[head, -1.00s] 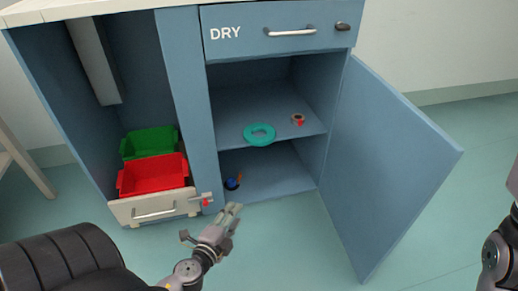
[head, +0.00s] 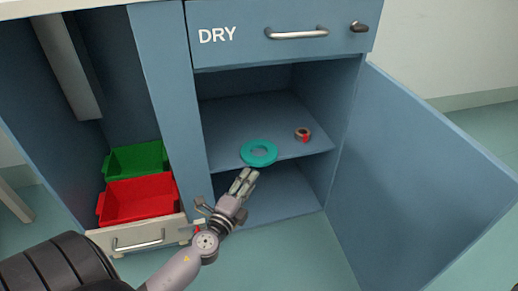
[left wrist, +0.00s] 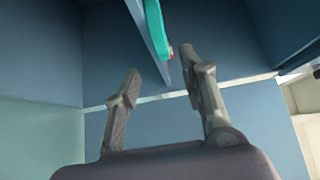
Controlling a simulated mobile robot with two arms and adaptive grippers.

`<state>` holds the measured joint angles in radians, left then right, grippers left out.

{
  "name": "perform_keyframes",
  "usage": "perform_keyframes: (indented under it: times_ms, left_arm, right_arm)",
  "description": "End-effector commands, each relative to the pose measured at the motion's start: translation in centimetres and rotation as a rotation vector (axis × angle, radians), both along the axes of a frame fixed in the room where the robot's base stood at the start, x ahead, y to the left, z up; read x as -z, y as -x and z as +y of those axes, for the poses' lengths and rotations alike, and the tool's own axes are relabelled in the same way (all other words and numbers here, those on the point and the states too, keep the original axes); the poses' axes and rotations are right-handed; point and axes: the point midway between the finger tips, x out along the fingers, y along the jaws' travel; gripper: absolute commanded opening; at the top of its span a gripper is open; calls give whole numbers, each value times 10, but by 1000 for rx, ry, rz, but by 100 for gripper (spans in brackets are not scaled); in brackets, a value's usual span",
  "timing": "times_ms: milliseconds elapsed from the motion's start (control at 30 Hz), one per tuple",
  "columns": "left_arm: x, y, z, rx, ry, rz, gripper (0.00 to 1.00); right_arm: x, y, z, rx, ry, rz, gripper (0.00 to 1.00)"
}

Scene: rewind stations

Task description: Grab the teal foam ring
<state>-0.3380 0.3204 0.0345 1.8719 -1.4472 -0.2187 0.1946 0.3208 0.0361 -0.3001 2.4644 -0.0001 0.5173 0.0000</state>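The teal foam ring (head: 259,161) lies flat on the middle shelf of the open cabinet, at the shelf's front edge. My left gripper (head: 244,178) is just in front of and below the ring in the head view, apart from it and empty. In the left wrist view, its two fingers (left wrist: 160,61) are spread apart. The ring (left wrist: 157,28) shows there edge-on at the top, beyond the fingertips, partly cut off by the frame. My right gripper is not in view.
A small brown-and-red roll (head: 303,133) sits on the shelf right of the ring. The cabinet door (head: 420,180) stands open at right. A red bin (head: 140,202) and a green bin (head: 138,158) sit at left above a pull-out front. The drawer marked DRY is shut.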

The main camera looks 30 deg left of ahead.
Motion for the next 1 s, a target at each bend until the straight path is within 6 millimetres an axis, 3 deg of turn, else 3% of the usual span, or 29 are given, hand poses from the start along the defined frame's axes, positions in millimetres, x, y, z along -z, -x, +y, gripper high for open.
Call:
perform_keyframes:
  times_ms: [100, 367, 633, 1000]
  left_arm:
    - [-1, -20, 3, 0, -1, -1, 38]
    - [-1, -39, 5, 0, -1, 0, 38]
    - [-2, -78, 7, -1, 0, -1, 38]
    - [-2, -84, 8, 0, 0, 1, 36]
  right_arm:
    - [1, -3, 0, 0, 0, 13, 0]
    - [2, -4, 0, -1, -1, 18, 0]
    - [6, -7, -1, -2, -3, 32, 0]
    - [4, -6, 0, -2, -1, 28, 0]
